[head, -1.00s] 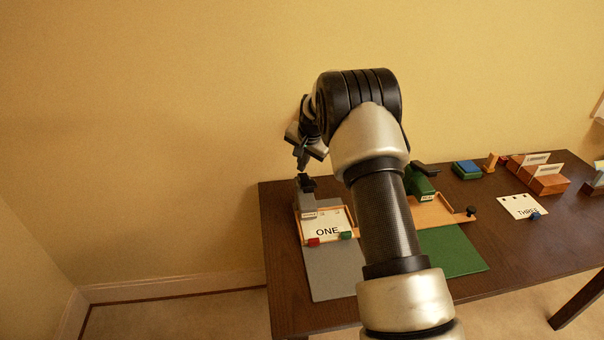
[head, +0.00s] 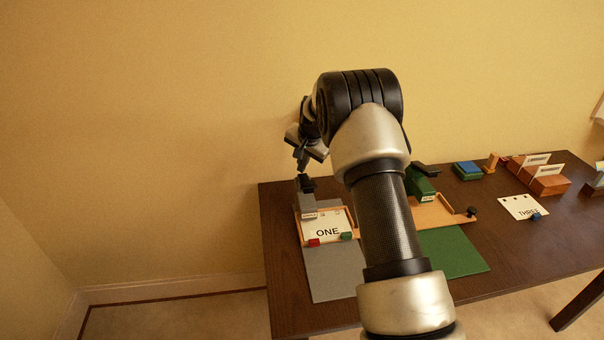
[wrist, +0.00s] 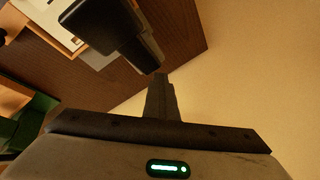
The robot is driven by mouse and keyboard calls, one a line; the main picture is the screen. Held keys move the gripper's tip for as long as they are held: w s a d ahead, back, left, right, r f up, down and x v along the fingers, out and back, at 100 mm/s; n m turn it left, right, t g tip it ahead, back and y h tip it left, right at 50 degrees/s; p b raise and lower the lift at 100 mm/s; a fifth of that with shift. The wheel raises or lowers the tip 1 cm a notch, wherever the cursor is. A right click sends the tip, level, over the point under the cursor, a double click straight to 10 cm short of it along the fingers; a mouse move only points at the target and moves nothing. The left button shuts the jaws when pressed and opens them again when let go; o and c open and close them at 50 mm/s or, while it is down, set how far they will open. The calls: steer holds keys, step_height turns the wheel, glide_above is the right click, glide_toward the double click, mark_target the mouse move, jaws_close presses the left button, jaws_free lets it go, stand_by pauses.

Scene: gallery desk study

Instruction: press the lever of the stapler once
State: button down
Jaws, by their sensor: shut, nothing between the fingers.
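A grey device with a black lever, which looks like the stapler (head: 307,203), stands at the table's back left corner, by a wooden tray with a card marked ONE (head: 328,230). Its black lever (head: 307,184) is on top and also shows large at the upper left of the wrist view (wrist: 98,22). My gripper (head: 302,168) is shut and empty, pointing down just above the lever. In the wrist view the closed fingertips (wrist: 160,82) appear beside the lever's end. I cannot tell whether they touch it.
A green device with a black lever (head: 421,184) stands farther right, partly behind my arm. A grey mat (head: 333,277) and a green mat (head: 455,250) lie in front. A card marked THREE (head: 522,206) and wooden card holders (head: 548,184) are at right. A wall rises behind the table.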

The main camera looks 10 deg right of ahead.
steer(key=shift+s+f+g, duration=0.2)
steer(key=shift+s+f, duration=0.25)
steer(key=shift+f, duration=0.15)
steer(key=shift+s+f+g, duration=0.2)
steer(key=shift+s+f, duration=0.2)
steer(key=shift+f, duration=0.2)
steer(key=shift+w+r+p, duration=0.35)
steer(key=shift+r+p, duration=0.15)
steer(key=shift+r, duration=0.2)
steer(key=shift+w+r+p, duration=0.4)
steer(key=shift+r+p, duration=0.1)
steer(key=shift+r, duration=0.4)
steer(key=shift+w+r+p, duration=0.4)
steer(key=shift+r+p, duration=0.15)
steer(key=shift+r, duration=0.35)
steer(key=shift+w+r+p, duration=0.4)
steer(key=shift+r+p, duration=0.1)
steer(key=shift+r, duration=0.4)
